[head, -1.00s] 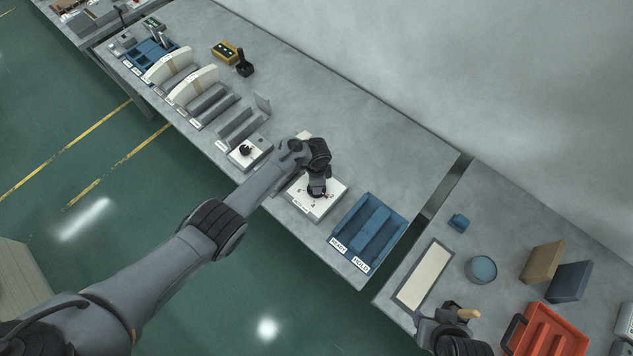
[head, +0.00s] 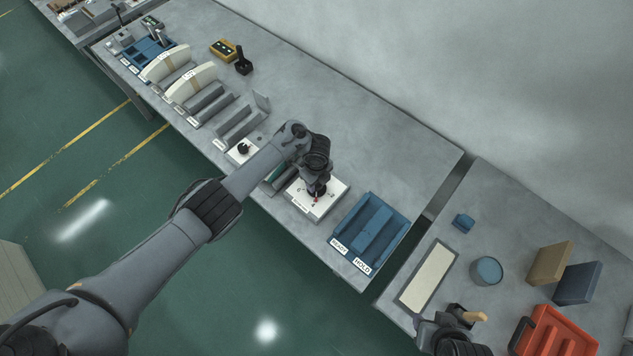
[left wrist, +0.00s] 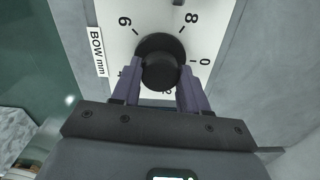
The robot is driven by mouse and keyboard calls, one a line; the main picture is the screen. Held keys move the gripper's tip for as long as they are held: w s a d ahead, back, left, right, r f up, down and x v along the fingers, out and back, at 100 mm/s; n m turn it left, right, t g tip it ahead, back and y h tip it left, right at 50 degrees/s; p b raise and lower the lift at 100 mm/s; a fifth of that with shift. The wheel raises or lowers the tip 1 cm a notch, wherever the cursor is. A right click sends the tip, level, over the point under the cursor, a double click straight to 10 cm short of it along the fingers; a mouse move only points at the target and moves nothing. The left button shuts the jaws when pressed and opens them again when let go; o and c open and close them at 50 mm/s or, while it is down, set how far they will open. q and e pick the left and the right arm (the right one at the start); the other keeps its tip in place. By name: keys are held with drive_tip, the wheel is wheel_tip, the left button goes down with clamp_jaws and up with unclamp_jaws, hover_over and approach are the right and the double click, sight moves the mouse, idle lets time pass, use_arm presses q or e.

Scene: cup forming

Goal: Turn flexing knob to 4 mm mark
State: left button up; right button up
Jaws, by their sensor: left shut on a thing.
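The flexing knob (left wrist: 160,58) is a round black knob on a white dial plate (left wrist: 215,18) labelled "BOW mm". My left gripper (left wrist: 158,74) is shut on the knob, one finger on each side. In the head view my left gripper (head: 318,187) is over the white dial box (head: 334,191).
A blue tray (head: 400,224) labelled "READY" and "HOLD" stands right of the dial box. A smaller white box with a black knob (head: 243,149) and grey racks stand to the left. The bench behind my left gripper is clear.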

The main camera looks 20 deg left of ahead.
use_arm(q)
drive_tip(key=shift+m, duration=0.6)
drive_tip(key=shift+b, duration=0.3)
drive_tip(key=shift+m, duration=0.3)
drive_tip(key=o, duration=1.1)
drive_tip(key=shift+c, duration=0.2)
